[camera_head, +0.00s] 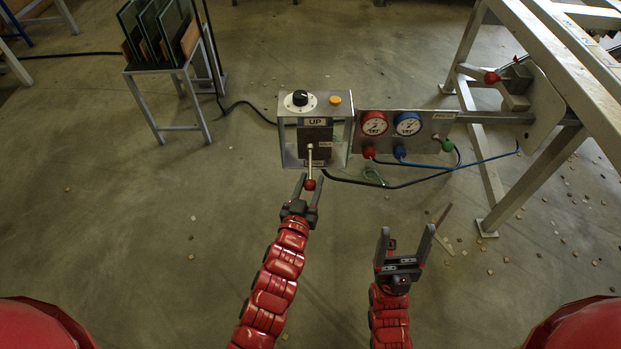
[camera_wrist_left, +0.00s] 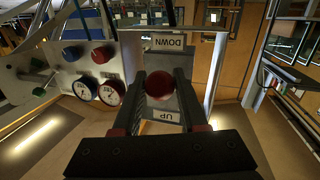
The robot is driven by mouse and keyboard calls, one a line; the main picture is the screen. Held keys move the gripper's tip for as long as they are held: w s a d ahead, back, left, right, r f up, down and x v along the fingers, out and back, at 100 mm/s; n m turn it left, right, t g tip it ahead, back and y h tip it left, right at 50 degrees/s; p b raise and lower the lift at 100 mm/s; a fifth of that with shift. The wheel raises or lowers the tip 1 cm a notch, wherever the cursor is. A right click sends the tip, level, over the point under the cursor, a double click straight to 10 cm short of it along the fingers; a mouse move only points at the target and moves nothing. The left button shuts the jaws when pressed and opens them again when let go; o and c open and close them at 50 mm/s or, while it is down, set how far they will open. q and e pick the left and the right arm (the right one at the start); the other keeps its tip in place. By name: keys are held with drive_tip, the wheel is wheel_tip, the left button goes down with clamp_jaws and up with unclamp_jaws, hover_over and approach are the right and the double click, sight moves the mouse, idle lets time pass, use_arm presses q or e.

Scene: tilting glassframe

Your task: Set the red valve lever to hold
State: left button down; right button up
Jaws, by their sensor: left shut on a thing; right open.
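A lever (camera_head: 310,160) with a red ball knob (camera_head: 310,185) sticks out from the front of a grey control box (camera_head: 287,140). A label reading UP (camera_head: 314,122) is above its slot plate; a small label beside the plate is too small to read. My left gripper (camera_head: 311,182) is at the lever's end, its fingers on either side of the knob and shut on it. In the left wrist view the red knob (camera_wrist_left: 159,85) sits between the fingers, with DOWN and UP labels behind it. My right gripper (camera_head: 406,236) is open and empty, apart to the right.
A panel with red and blue gauges (camera_head: 374,123) and coloured knobs stands right of the box. Another red-tipped lever (camera_head: 491,77) is on a plate by the metal frame (camera_head: 510,165). A glass rack (camera_head: 181,127) stands left. Hoses and small scraps lie on the floor.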

use_arm(q)
drive_tip(key=r+g+p, duration=0.2)
drive_tip(key=p, duration=0.3)
drive_tip(key=s+r+g+p, duration=0.1)
drive_tip(key=r+g+p, duration=0.1)
drive_tip(key=p, duration=0.3)
drive_tip(key=shift+n+y+p, duration=0.4)
drive_tip(key=shift+s+r+g+p, duration=0.1)
drive_tip(key=shift+r+g+p, duration=0.1)
drive_tip(key=shift+g+p, duration=0.5)
drive_tip(key=shift+c, duration=2.4)
unclamp_jaws()
drive_tip(key=p+v, duration=0.7)
drive_tip(key=v, duration=1)
drive_tip(key=shift+s, duration=0.3)
drive_tip(key=shift+d, duration=0.1)
